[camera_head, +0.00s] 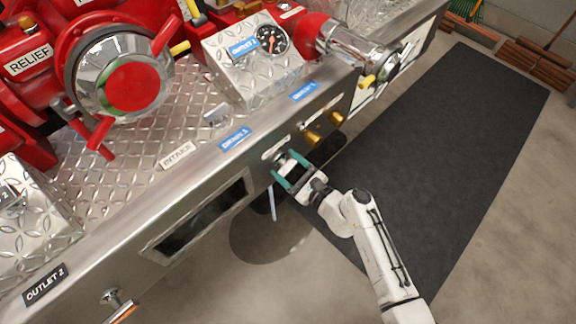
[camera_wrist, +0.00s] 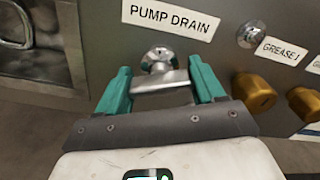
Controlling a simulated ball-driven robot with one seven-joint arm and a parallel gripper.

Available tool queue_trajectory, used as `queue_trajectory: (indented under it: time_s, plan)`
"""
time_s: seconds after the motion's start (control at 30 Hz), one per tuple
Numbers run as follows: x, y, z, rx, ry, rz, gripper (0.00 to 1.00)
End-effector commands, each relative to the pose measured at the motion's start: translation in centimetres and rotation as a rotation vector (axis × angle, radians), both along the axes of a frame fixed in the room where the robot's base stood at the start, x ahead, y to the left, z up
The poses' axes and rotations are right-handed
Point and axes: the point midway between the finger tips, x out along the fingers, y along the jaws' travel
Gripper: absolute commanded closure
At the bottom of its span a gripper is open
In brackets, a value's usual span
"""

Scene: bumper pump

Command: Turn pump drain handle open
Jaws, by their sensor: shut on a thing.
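The pump drain handle (camera_wrist: 160,75) is a chrome knob with a crossbar, below the white "PUMP DRAIN" label (camera_wrist: 171,17) on the grey panel. In the wrist view my gripper (camera_wrist: 160,85) has its teal fingers on either side of the crossbar, shut on it. In the head view my gripper (camera_head: 290,173) is at the front face of the pump panel, where the fingers partly hide the handle (camera_head: 281,159). The crossbar lies roughly level between the fingers in the wrist view.
A recessed panel opening (camera_head: 197,217) is to the left. A dark mat (camera_head: 440,150) covers open floor in front of the panel.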

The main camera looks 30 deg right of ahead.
Motion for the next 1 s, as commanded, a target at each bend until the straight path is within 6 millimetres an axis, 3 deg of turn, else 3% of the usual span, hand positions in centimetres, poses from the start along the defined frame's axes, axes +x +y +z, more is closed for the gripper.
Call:
queue_trajectory:
  time_s: [0.37,1.0]
  plan:
    - [-0.05,0.06,-0.35,-0.114,-0.037,0.001,0.62]
    - [-0.07,0.12,-0.54,-0.664,-0.216,0.000,0.62]
